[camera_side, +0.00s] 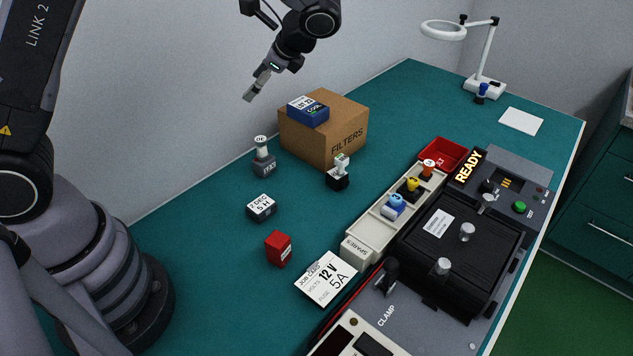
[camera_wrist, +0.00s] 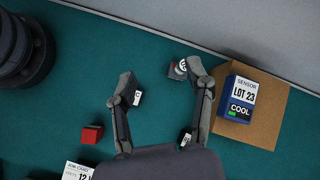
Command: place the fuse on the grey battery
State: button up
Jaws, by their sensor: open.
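No thing in view is clearly labelled as the fuse or grey battery. A dark grey block (camera_side: 261,210) with a white label reading "2 DEC 5 H" sits on the bench; the left finger partly hides it in the wrist view. A grey block with a white-topped post (camera_side: 264,162) stands behind it, and also shows in the wrist view (camera_wrist: 176,71). Blue (camera_side: 394,206), yellow (camera_side: 412,184) and orange (camera_side: 428,168) small parts stand in the spares rack (camera_side: 358,250). My gripper (camera_side: 258,86) is open and empty, high above the bench; its fingers are spread in the wrist view (camera_wrist: 160,85).
A FILTERS carton (camera_side: 343,143) carries a blue box (camera_side: 308,112). A black-based part (camera_side: 338,181), red block (camera_side: 278,249) and job card (camera_side: 325,279) reading 12 V, 5A lie nearby. The red bin (camera_side: 443,153) and black-lidded station showing READY (camera_side: 468,245) stand right.

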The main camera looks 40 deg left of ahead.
jog(key=s+r+n+t+h, duration=0.3)
jog(key=s+r+n+h, duration=0.1)
jog(key=s, duration=0.7)
jog(key=s+r+n+t+h, duration=0.4)
jog(key=s+r+n, duration=0.3)
jog(key=s, duration=0.5)
notch_tip(320, 180, up, 3)
jog(key=shift+d+f, duration=0.15)
jog(key=shift+f, duration=0.05)
